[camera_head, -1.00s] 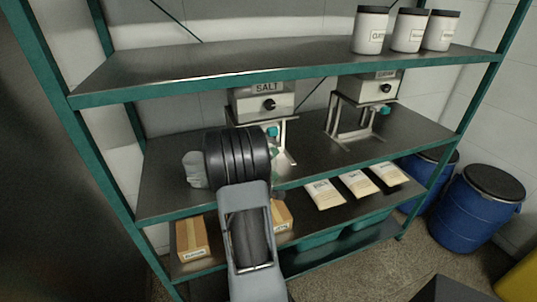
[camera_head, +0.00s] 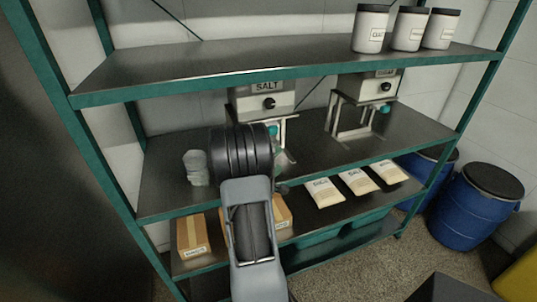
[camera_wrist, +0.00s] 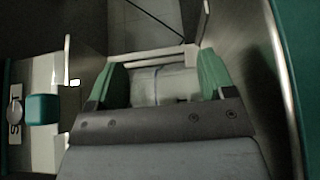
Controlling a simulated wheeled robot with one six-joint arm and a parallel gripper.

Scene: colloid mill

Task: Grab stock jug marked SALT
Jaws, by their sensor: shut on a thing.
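In the wrist view my gripper (camera_wrist: 163,75) is shut, with its green fingers on both sides of a pale grey, round-bodied jug (camera_wrist: 160,90). No label shows on the jug, and its lower part is hidden by the gripper body. In the head view my dark wrist hides the held jug, and only a bit of green finger shows at its right. The dispenser marked SALT (camera_head: 262,95) stands behind my wrist on the middle shelf. It also shows turned sideways at the left of the wrist view (camera_wrist: 38,80).
A translucent grey vessel (camera_head: 195,168) stands left of my wrist on the middle shelf. A second dispenser (camera_head: 370,90) stands to the right. White jars (camera_head: 371,30) are on the top shelf. Boxes (camera_head: 193,240) and pouches (camera_head: 324,192) lie below. Teal posts (camera_head: 62,115) frame the rack.

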